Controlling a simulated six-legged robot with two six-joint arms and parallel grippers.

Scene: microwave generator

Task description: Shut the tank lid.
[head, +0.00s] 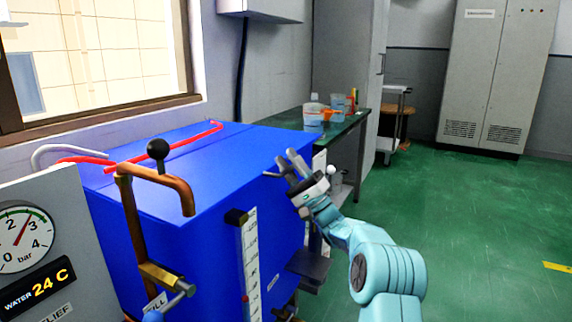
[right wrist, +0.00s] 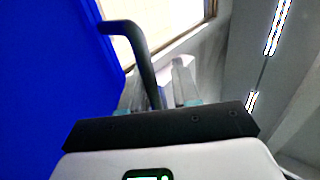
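The blue tank (head: 165,240) stands left of centre in the head view, its flat blue top (head: 215,165) facing up. I cannot make out a clear gap between lid and tank. My right gripper (head: 288,166) is at the tank's upper right edge. In the right wrist view, a dark bent handle (right wrist: 142,52) beside a blue face (right wrist: 50,70) runs down between the gripper's two fingers (right wrist: 158,92). The fingers are apart, and I see no firm grip on the handle. In the head view the handle is mostly hidden by the fingers. My left gripper is not in view.
Copper pipe with a black knob (head: 158,149) and a gauge panel (head: 40,245) stand at the near left. A green bench (head: 345,125) with containers stands behind.

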